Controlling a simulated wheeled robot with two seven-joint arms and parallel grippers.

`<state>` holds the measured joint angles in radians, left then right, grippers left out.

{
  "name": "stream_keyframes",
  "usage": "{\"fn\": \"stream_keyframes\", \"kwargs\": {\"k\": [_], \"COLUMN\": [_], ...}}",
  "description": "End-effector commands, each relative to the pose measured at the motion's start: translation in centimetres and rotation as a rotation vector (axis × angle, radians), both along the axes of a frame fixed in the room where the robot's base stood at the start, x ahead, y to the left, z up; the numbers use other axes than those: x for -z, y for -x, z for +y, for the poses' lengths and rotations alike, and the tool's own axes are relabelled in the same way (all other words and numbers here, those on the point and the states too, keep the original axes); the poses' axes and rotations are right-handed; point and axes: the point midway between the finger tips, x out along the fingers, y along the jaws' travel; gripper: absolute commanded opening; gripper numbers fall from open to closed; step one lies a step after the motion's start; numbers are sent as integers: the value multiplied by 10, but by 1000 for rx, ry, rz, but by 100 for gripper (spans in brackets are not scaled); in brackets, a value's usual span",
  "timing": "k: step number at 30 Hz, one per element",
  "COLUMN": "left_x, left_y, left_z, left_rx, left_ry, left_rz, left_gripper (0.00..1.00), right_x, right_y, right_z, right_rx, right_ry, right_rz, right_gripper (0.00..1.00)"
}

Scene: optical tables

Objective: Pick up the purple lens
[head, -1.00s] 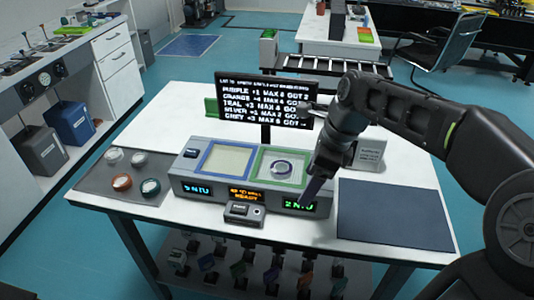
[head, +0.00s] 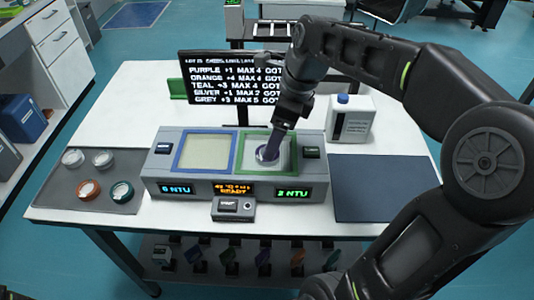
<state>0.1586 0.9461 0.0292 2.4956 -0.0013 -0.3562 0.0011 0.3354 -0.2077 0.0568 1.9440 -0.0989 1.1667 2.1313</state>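The purple lens (head: 262,156) is a round piece with a dark, purplish rim. It lies on the pale pad inside the green frame (head: 239,165), on the right half of the grey instrument box. My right gripper (head: 268,152) points down at this lens, its fingertips at or just above it. The fingers cover part of the lens, and I cannot tell whether they touch it or how far apart they are. My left gripper is not in view.
The blue-framed pad (head: 205,152) beside it is empty. A grey tray (head: 52,196) at left holds several round lenses. A black screen (head: 215,78) stands behind the box, a white bottle (head: 350,120) behind right. The dark mat (head: 382,190) at right is clear.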

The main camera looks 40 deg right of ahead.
Motion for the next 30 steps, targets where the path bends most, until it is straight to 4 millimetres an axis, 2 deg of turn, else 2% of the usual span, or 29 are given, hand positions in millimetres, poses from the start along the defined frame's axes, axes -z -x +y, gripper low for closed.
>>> {"fn": "stream_keyframes", "kwargs": {"k": [11,14,22,30], "left_x": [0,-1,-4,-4], "left_y": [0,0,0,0], "left_z": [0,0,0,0], "left_rx": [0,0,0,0], "left_ry": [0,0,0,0], "left_rz": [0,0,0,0], "left_gripper": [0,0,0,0], "right_x": [6,14,50,55], "right_y": [-2,-3,-13,-14], "right_z": [1,1,5,6], "right_rx": [0,-1,0,1], "right_ry": [0,-1,-1,1], "right_rz": [0,2,2,0], "right_gripper": [79,79,79,79]}}
